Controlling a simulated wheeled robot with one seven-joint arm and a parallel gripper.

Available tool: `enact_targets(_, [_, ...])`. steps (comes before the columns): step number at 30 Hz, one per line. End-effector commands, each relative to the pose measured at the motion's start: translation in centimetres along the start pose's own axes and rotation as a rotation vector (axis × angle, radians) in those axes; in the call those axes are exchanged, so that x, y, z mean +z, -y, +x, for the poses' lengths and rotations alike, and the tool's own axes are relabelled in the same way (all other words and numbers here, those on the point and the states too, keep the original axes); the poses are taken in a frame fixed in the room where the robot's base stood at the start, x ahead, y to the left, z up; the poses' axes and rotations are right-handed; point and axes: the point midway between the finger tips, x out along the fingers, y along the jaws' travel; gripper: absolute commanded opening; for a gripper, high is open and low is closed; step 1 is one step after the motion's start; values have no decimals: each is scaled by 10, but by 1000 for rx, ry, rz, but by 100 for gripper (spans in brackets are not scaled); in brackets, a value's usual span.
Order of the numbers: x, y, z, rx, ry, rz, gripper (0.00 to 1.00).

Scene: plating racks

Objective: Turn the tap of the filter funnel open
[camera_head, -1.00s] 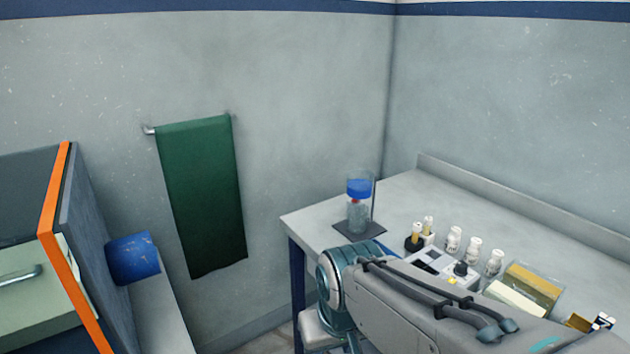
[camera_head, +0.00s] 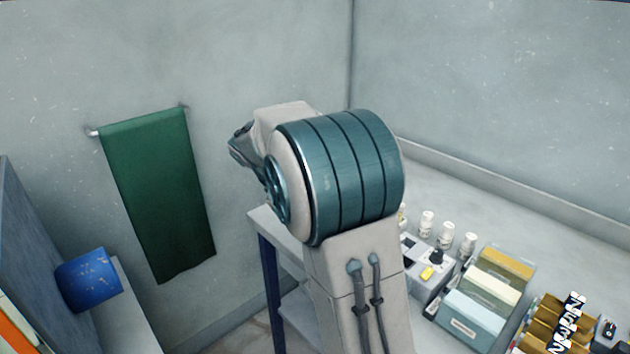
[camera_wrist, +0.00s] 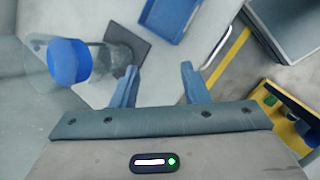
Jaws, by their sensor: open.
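The filter funnel shows in the wrist view as a blue part (camera_wrist: 69,61) with a clear cylinder around its near end. A clear vessel (camera_wrist: 116,57) stands beyond it on a dark base plate (camera_wrist: 129,40). I cannot make out the tap. My gripper (camera_wrist: 158,80) is open and empty, with its two blue fingers apart. The funnel lies to the left of the left finger, with a gap to the blue part. In the head view my raised arm hides the funnel and the gripper's fingers.
A blue tray (camera_wrist: 170,18) lies beyond the fingers on the bench. In the head view, white bottles (camera_head: 447,234), a grey device (camera_head: 430,270) and file-like boxes (camera_head: 490,290) stand right of my arm. A green towel (camera_head: 158,195) hangs on the wall.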

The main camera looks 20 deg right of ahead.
Motion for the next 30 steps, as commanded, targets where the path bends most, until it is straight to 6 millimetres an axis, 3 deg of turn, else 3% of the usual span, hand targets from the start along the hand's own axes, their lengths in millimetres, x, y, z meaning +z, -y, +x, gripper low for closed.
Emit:
enact_targets(3, [-24, -37, 10, 57, 106, -154, 41])
enact_targets(9, [-66, -87, 26, 145, 302, -409, 41])
enact_targets(18, [-118, -125, 39, 230, 548, -679, 41])
enact_targets(24, [-128, -132, 43, 245, 607, -735, 41])
enact_targets(30, [-117, -142, 62, 242, 612, -738, 41])
